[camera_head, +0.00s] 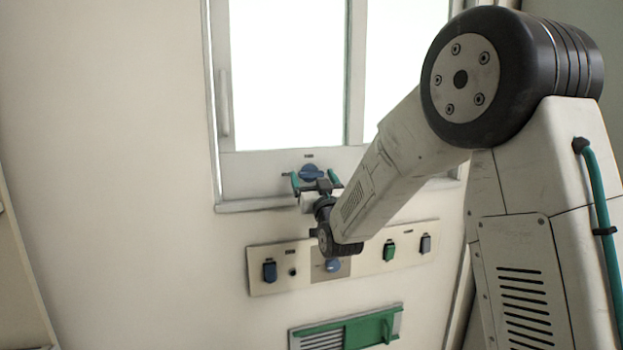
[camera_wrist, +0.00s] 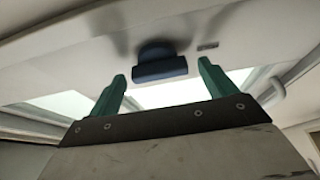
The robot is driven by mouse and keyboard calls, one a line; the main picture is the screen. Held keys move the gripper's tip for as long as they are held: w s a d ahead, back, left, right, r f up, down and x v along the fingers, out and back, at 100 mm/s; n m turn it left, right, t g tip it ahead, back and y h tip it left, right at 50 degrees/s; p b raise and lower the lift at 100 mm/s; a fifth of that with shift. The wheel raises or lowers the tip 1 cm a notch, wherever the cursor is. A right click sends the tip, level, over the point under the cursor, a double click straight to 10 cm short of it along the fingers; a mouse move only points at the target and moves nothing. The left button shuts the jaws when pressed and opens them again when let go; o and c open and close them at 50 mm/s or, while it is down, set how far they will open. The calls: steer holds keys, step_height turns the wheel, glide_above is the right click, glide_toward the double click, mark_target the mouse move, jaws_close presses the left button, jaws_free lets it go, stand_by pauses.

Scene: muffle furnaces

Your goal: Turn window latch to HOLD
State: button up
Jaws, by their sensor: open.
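The window latch (camera_head: 312,172) is a blue knob on the white bottom rail of the window, with small dark labels above it and to its left. The label text is too small to read. My gripper (camera_head: 315,179) is at the rail, with its green fingers open on either side of the latch in the head view. In the wrist view the latch (camera_wrist: 160,63) is a dark blue block beyond the fingertips and between them. My gripper (camera_wrist: 160,75) is empty there, and a gap shows between each fingertip and the latch.
Below the window, a beige panel (camera_head: 285,252) carries blue, green and grey switches and a blue knob (camera_head: 333,265), partly behind my arm. A green sliding vent (camera_head: 362,331) is lower on the wall. The window sill (camera_head: 250,205) juts out under the rail. The wall at left is bare.

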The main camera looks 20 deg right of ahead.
steer(key=shift+w+r, duration=0.1)
steer(key=shift+w, duration=0.2)
